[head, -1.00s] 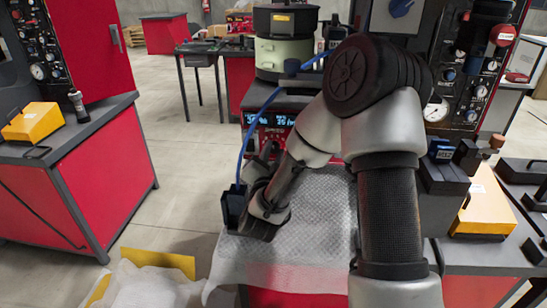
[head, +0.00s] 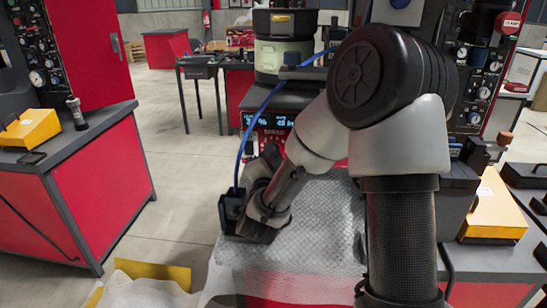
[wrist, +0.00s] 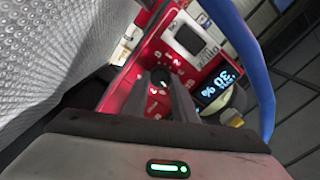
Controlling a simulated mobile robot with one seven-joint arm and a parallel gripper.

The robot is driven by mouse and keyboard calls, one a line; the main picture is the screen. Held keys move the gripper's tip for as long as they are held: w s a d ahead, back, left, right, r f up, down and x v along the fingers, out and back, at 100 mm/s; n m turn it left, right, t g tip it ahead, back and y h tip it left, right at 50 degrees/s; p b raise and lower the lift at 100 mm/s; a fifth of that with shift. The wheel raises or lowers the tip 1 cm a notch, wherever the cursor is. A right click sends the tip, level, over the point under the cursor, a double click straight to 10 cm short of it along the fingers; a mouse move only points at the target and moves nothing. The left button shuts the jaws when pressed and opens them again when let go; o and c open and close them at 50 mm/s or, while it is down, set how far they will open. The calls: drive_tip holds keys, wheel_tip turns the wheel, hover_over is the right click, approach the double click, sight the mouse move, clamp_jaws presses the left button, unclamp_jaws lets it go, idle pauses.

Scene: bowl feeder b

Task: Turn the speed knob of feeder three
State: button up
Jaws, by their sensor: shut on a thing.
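The feeder (head: 284,58) has a black and pale green bowl on a red control box. Its box front (head: 250,130) has lit blue displays in the head view. I cannot read a feeder number. In the wrist view the red panel (wrist: 134,98) carries a small black knob (wrist: 160,76) with white marks around it. A lit display (wrist: 216,88) beside it seems to read about 30 %. My gripper (wrist: 166,88) is shut on the knob, its two fingers at the knob's sides. In the head view my arm hides the knob and most of the fingers.
A blue hose (head: 247,138) arcs close beside my wrist. A grey textured mat (head: 320,220) covers the bench below. A yellow box (head: 493,209) stands at right. Another red bench (head: 90,200) stands at left across open floor.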

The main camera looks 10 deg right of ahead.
drive_tip(key=o, duration=1)
drive_tip(key=shift+o, duration=0.2)
drive_tip(key=p+v, duration=1.5)
drive_tip(key=v, duration=0.2)
drive_tip(key=shift+s, duration=0.2)
